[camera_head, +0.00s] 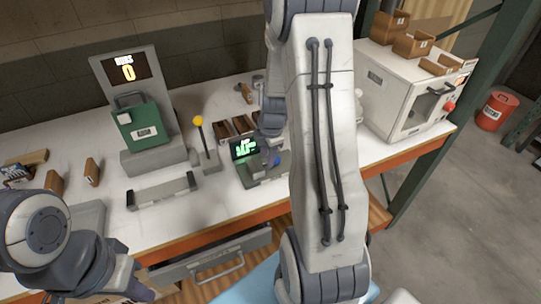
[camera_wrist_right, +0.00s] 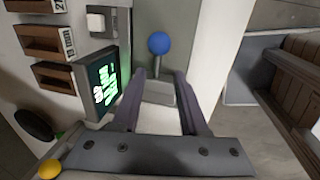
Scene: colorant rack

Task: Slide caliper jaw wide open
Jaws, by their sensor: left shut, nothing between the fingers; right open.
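What appears to be the caliper is a grey bench device (camera_head: 262,174) with a green-lit display (camera_head: 243,148). The display also shows in the right wrist view (camera_wrist_right: 102,83). A blue ball knob (camera_wrist_right: 158,43) stands on a short stem on a grey block (camera_wrist_right: 159,88); it also shows in the head view (camera_head: 274,159). My right gripper (camera_wrist_right: 163,74) is open, its fingers either side of the block and stem, with the knob beyond the tips. I cannot tell whether they touch. My left gripper (camera_head: 140,291) is shut and empty at the lower left, away from the device.
A yellow-knobbed lever (camera_head: 198,121) and a grey bar with raised ends (camera_head: 162,191) are left of the device. Brown blocks (camera_head: 232,127) stand behind it.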

